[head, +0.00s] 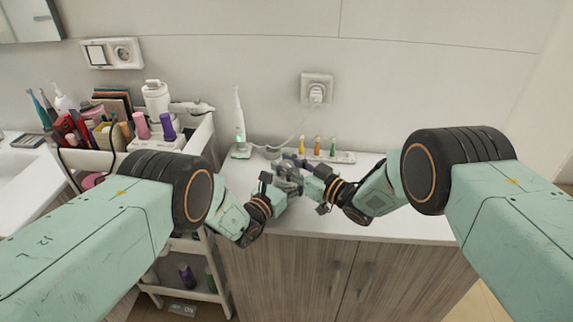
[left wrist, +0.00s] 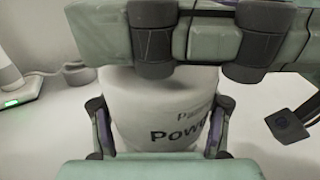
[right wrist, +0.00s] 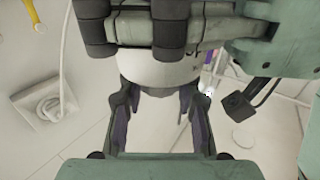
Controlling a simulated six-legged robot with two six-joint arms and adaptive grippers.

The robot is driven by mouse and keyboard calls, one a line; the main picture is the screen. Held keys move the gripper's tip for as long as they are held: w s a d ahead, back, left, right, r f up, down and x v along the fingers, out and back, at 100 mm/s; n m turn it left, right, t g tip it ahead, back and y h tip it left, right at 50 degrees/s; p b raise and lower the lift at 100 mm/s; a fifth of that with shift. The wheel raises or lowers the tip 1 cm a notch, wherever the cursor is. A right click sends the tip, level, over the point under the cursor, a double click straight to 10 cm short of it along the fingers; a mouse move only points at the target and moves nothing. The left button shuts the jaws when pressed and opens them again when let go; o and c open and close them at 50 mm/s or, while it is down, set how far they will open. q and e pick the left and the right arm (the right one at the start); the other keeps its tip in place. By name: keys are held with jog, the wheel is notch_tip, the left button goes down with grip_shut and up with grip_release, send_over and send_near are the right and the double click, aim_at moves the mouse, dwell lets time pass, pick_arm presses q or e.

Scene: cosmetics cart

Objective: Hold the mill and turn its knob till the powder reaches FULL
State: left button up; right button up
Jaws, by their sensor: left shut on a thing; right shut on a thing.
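The mill (left wrist: 155,110) is a white rounded body with dark print, partly readable as "Pa" and "Pow", in the left wrist view. My left gripper (head: 282,183) is shut on its body, one finger on each side. My right gripper (head: 306,180) meets it from the right, with its fingers closed around the mill's other end, the knob. In the right wrist view the white mill (right wrist: 155,74) shows between the fingers, but the knob is mostly hidden. In the head view both grippers cover most of the mill above the counter. No powder level or FULL mark is visible.
The white counter (head: 350,222) is clear in front. A charging toothbrush (head: 240,125) stands behind on the left. A white holder with several coloured brush heads (head: 318,146) lies behind, below a wall socket (head: 316,88). A crowded cosmetics cart (head: 202,140) stands left.

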jog(key=shift+r+n+g+y, duration=0.15)
jog(key=shift+n+g+y, duration=0.85)
jog(key=shift+g, duration=0.5)
jog(key=shift+w+a+n+g+y, duration=0.1)
jog(key=shift+n+g+y, duration=0.2)
jog(key=shift+n+g, duration=0.8)
jog(key=shift+g, duration=0.2)
jog(key=o, duration=1.2)
jog(key=v, duration=1.2)
